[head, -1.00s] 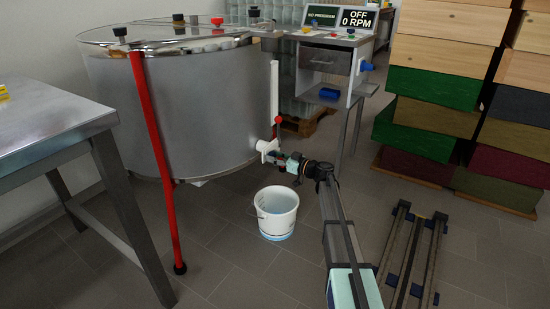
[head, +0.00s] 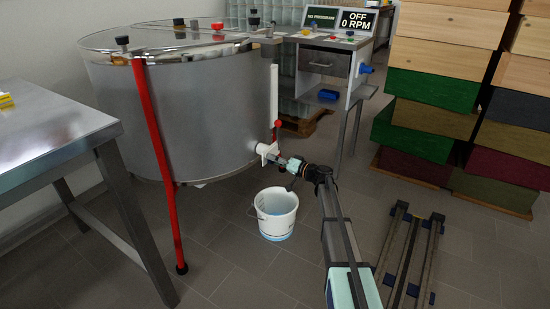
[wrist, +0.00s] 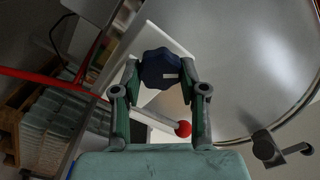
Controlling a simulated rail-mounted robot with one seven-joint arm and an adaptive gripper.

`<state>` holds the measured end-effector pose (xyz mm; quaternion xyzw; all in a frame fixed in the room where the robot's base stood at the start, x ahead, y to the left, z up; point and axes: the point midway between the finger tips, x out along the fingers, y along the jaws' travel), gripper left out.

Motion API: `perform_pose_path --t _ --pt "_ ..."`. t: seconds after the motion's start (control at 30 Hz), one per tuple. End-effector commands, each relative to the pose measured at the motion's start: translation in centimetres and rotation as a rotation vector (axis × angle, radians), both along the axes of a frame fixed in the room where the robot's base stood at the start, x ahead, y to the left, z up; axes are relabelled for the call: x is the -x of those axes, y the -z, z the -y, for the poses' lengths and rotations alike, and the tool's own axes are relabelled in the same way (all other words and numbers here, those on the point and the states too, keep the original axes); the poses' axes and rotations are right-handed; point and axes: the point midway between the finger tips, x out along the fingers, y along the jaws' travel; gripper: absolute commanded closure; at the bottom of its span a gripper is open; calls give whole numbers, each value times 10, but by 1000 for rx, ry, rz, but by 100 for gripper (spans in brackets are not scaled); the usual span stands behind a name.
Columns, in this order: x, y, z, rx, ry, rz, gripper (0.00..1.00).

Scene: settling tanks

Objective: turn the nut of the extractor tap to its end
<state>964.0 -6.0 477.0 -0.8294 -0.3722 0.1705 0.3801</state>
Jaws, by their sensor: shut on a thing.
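The extractor (head: 205,110) is a big shiny steel drum on red legs. Its white tap (head: 268,150) sticks out low on the right side of the drum. In the wrist view the tap's nut (wrist: 162,69) is a dark blue knob with lobes and a small pale mark. My gripper (wrist: 160,80) has one finger on each side of the nut and is shut on it. In the head view my gripper (head: 282,159) meets the tap from the right, and the nut is mostly hidden there. A red ball (wrist: 183,128) on a pale rod is close by the fingers.
A white bucket (head: 276,214) stands on the floor below the tap. A steel table (head: 50,130) is at the left. A control stand (head: 330,65) reads OFF, 0 RPM. Stacked coloured boxes (head: 430,115) fill the right, with a dark rail frame (head: 410,255) on the floor.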

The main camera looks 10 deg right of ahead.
Motion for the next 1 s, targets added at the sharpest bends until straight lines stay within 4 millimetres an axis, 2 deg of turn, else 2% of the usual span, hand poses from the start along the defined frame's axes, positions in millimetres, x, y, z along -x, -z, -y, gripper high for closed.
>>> perform_pose_path --t 0.6,1.0 --pt "-2 -2 0 -362 -1 -407 92" --pt "-1 1 0 -473 -1 -531 92"
